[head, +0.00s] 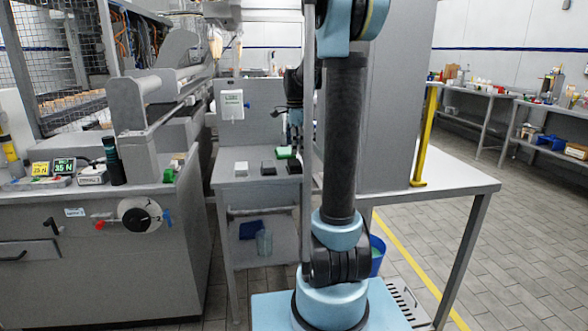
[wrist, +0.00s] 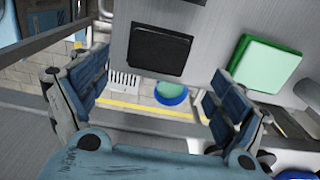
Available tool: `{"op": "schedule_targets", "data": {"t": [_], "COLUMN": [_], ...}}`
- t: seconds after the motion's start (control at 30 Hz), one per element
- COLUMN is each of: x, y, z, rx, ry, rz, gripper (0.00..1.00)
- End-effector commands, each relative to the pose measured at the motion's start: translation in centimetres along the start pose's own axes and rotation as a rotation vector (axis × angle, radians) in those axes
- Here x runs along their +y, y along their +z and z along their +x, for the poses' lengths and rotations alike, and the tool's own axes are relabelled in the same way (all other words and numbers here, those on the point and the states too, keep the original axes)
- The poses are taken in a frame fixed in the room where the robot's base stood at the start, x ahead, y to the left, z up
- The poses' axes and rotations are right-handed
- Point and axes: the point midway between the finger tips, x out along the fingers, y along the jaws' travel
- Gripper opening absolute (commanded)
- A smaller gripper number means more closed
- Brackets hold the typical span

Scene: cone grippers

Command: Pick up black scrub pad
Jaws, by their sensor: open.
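A black square pad (wrist: 160,50) lies flat on the grey table, near its edge, in the wrist view. In the head view two dark items lie side by side on the small table: one on the left (head: 268,168) and one on the right (head: 293,166). I cannot tell for sure which is the pad in the wrist view. My gripper (wrist: 158,75) is open and empty, its blue-grey fingers spread wide, with the black pad beyond the gap between them. In the head view my gripper (head: 295,128) hangs above the small table, partly hidden by my arm.
A green block (wrist: 268,62) lies right of the black pad; it also shows in the head view (head: 285,152). A white item (head: 241,168) lies left on the table. A grey cabinet (head: 395,100) stands right. A blue bucket (wrist: 172,93) is on the floor beyond the table edge.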

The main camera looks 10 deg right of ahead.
Motion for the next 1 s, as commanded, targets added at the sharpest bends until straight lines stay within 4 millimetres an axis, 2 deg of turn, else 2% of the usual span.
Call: {"op": "schedule_targets", "data": {"t": [0.1, 0.37, 0.7, 1.0], "x": [-0.1, 0.0, 0.1, 0.1], "y": [0.0, 0.1, 0.1, 0.1], "z": [1.2, 2.6, 6.5, 6.9], "rx": [0.000, 0.000, 0.000, 0.000], "ry": [0.000, 0.000, 0.000, 0.000], "rz": [0.000, -0.001, 0.000, 0.000], "gripper": [0.90, 0.90, 0.90, 0.90]}}
